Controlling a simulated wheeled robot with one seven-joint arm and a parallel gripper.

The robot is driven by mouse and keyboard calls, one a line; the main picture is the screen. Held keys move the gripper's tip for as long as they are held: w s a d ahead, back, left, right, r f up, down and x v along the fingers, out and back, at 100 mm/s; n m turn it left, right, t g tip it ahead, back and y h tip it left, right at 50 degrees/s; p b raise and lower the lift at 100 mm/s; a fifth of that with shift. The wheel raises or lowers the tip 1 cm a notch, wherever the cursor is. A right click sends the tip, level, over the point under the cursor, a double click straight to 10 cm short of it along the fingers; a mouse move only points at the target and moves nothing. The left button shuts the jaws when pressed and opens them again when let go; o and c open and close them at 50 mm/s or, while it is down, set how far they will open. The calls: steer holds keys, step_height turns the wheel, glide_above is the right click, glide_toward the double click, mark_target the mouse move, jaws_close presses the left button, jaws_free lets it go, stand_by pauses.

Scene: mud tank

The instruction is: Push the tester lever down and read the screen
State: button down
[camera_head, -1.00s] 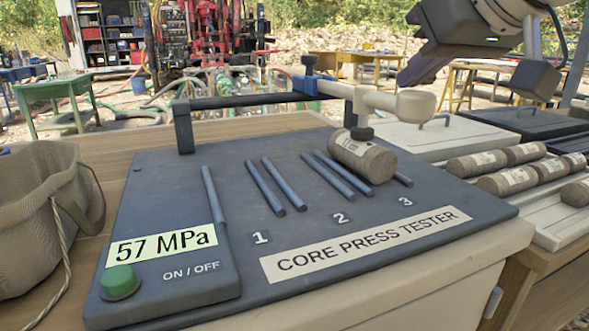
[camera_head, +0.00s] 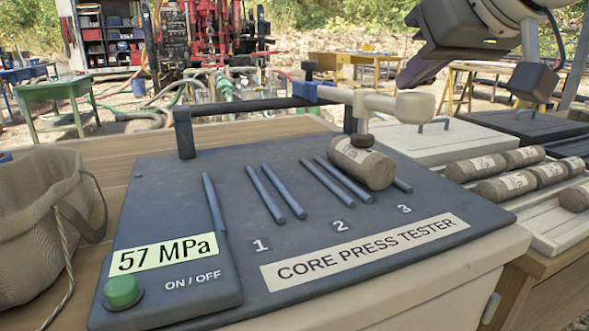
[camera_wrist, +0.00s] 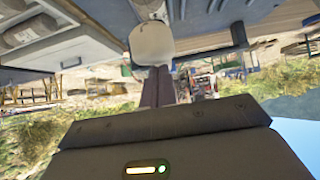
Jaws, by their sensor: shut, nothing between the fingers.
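The core press tester (camera_head: 230,170) is a dark grey plate with slots 1, 2 and 3. Its screen (camera_head: 165,252) reads 57 MPa. The green ON/OFF button (camera_head: 122,291) is at the front left. A grey core (camera_head: 361,163) lies by slot 3. The cream lever (camera_head: 375,101) reaches over it, its foot appearing to rest on the core. The lever's round knob (camera_head: 415,105) is at right and shows in the wrist view (camera_wrist: 152,43). My gripper (camera_head: 405,83) is shut and empty, its tips just above the knob; contact is unclear.
A canvas bag (camera_head: 45,225) stands left of the tester. A tray of several cores (camera_head: 500,187) is at right. Behind it are a cream lidded box (camera_head: 420,137) and a dark one (camera_head: 525,124). A green table (camera_head: 55,90) is farther back.

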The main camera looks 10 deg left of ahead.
step_height(320, 180, up, 12)
steer(key=p, duration=1)
steer(key=shift+w+a, duration=0.3)
steer(key=shift+w, duration=0.15)
steer(key=shift+s, duration=0.1)
